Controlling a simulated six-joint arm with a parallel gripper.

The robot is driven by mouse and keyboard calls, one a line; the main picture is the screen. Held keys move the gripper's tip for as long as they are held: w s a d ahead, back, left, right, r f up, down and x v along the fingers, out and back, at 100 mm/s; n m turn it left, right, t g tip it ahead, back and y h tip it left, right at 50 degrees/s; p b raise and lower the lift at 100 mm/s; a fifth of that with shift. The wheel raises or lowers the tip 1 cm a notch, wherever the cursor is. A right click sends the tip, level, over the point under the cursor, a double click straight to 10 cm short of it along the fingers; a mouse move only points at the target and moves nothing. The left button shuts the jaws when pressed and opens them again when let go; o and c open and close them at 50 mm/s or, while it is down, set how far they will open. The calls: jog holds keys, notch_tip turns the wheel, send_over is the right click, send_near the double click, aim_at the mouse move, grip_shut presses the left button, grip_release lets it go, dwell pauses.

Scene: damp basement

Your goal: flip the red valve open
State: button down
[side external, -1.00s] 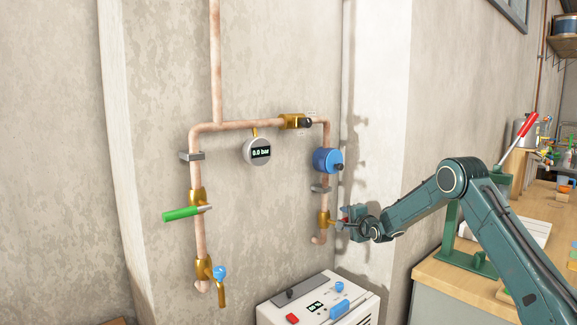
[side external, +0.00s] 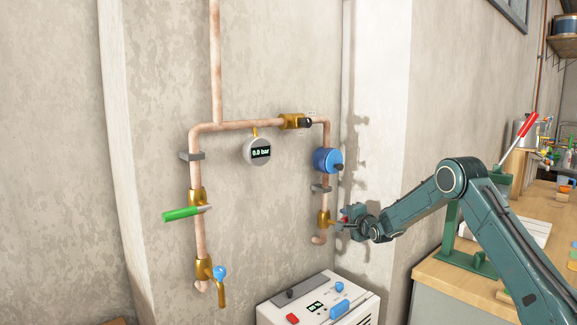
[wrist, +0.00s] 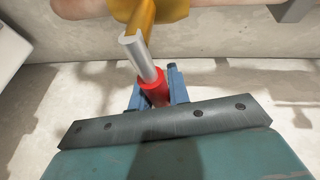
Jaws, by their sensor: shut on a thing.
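The red valve has a brass body (side external: 323,219) low on the right-hand copper pipe. Its lever sticks out sideways from the pipe, towards my arm. In the wrist view the lever is a bare silver bar (wrist: 137,52) with a red grip (wrist: 154,90) at its end. My gripper (wrist: 155,97) is shut on the red grip, with a blue finger on each side of it. In the side view my gripper (side external: 344,222) hides most of the grip, and only a little red shows.
A round gauge (side external: 257,151) reads 0.0 bar. A green-handled valve (side external: 182,214) and a blue-knobbed tap (side external: 219,272) sit on the left pipe. A blue round fitting (side external: 327,161) is above the red valve. A white machine (side external: 318,305) stands below; a wooden bench (side external: 470,281) is at right.

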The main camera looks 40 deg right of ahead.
jog(key=a+r+n+t, duration=0.3)
jog(key=r+n+t, duration=0.1)
jog(key=n, duration=0.7)
jog(key=shift+r+t+h, duration=0.3)
jog(key=shift+r+h, duration=0.1)
jog(key=shift+r, duration=0.45)
jog(key=shift+a, duration=0.1)
jog(key=c, duration=1.3)
grip_release()
jog(key=shift+s, duration=0.1)
jog(key=shift+v, duration=3.65)
jog(key=shift+c, duration=0.3)
